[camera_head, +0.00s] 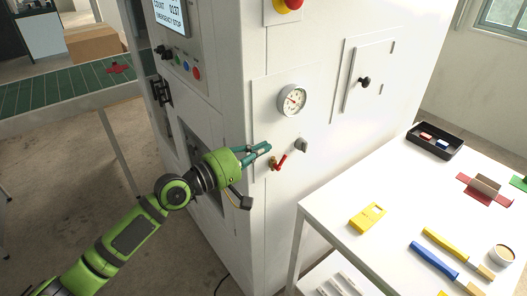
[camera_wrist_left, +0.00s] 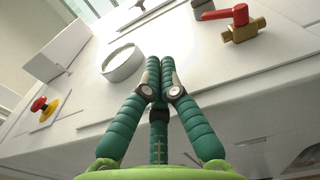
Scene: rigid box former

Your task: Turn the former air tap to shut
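The air tap has a red lever (camera_head: 281,161) on a small brass body (camera_head: 274,166), on the white front panel of the machine below the gauge. The lever slants up and right from the body in the head view. In the left wrist view the red lever (camera_wrist_left: 226,15) and brass body (camera_wrist_left: 242,33) are at the upper right. My left gripper (camera_head: 267,150) is just left of and above the tap, apart from it as far as I can tell. Its green fingers are together at the tips in the left wrist view (camera_wrist_left: 160,62), with nothing between them. My right gripper is out of view.
A round pressure gauge (camera_head: 292,99) is above the tap and a grey knob (camera_head: 301,145) sits close to its right. A red-and-yellow emergency stop (camera_wrist_left: 41,106) is on the panel. A white table (camera_head: 335,215) with tools and a black tray (camera_head: 435,141) stands at right.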

